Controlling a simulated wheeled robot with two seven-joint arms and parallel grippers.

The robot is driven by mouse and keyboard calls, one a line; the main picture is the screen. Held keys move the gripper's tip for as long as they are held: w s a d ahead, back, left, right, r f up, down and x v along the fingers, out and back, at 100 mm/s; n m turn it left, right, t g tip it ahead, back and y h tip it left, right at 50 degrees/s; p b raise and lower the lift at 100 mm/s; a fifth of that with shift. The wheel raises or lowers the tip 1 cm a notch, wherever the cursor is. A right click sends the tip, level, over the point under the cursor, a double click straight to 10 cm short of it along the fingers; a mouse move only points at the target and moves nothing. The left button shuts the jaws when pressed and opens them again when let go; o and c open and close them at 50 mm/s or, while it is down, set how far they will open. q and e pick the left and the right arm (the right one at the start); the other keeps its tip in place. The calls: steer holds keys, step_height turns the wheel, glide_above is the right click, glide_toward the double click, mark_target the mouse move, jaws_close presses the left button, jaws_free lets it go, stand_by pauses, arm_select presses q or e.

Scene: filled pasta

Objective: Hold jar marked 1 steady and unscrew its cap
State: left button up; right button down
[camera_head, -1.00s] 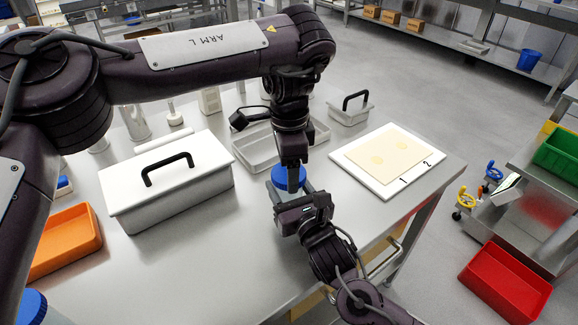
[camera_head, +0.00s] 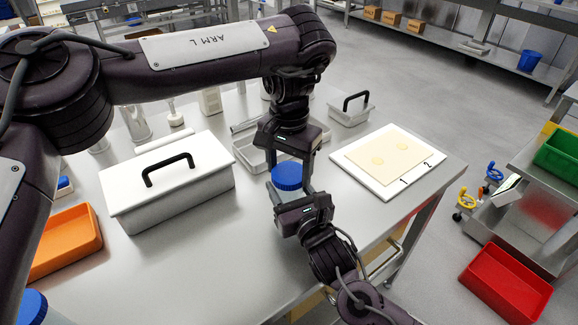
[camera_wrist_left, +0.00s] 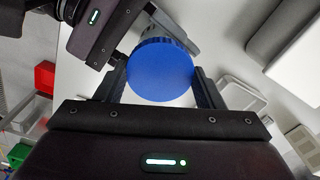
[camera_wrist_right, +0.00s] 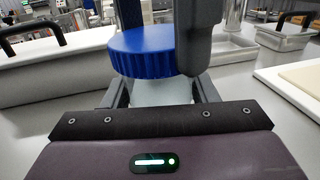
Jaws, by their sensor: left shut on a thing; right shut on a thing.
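The jar has a round blue ribbed cap (camera_head: 287,176) and a pale translucent body (camera_wrist_right: 160,93). It is near the middle of the steel table; no number shows on it. My left gripper (camera_head: 288,165) comes from above and is shut on the cap, one finger on each side. In the left wrist view the cap (camera_wrist_left: 160,68) sits between its fingers. My right gripper (camera_head: 291,198) comes from the front and is shut on the jar's body just below the cap. In the right wrist view the cap (camera_wrist_right: 143,50) looks slightly tilted, and my left fingers partly hide it.
A white lidded box (camera_head: 165,195) with a black handle stands left of the jar. A grey tray (camera_head: 249,152) lies behind my left gripper. A white board (camera_head: 364,182) with a yellow sheet, marked 1 and 2, lies right. An orange bin (camera_head: 68,243) is far left.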

mark_target(289, 172)
arm_select(q)
steer(key=shift+r, duration=0.1)
steer(key=shift+r, duration=1.05)
steer(key=shift+r, duration=2)
arm_select(e)
steer(key=shift+c, duration=2.4)
jaws_free()
arm_select(q)
steer(key=shift+f, duration=0.15)
arm_select(e)
steer(key=v, duration=1.2)
